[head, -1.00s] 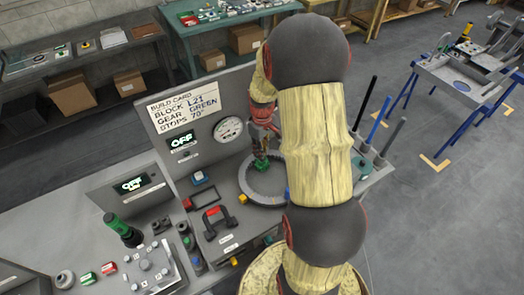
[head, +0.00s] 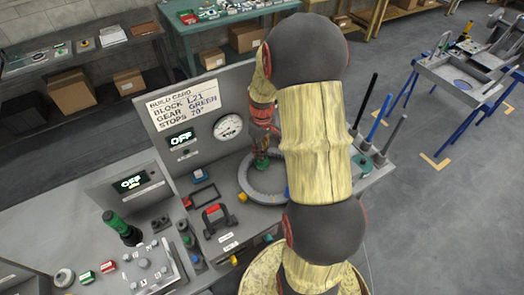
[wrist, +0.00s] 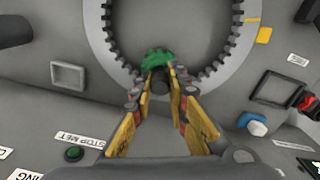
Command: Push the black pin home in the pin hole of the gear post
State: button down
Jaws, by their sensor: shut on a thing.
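My gripper (wrist: 161,88) points down over the bench, its two yellow fingers closed around a dark piece, which I take to be the black pin (wrist: 160,77). The green gear (wrist: 158,57) shows just beyond the fingertips in the wrist view, inside the large grey toothed ring (wrist: 237,75). In the head view my gripper (head: 264,143) is above the green gear (head: 261,164), partly beside my arm. The gear post and its pin hole are hidden by the fingers and gear. I cannot tell how deep the pin sits.
A build card (head: 183,106) and a round gauge (head: 228,127) are on the upright panel behind the ring. A red and black handle (head: 216,217) stands left of the ring.

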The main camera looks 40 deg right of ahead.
jog(key=shift+f, duration=0.4)
jog(key=c, duration=1.7)
grip_release()
jog(key=shift+o, duration=0.2)
notch_tip(320, 180, up, 12)
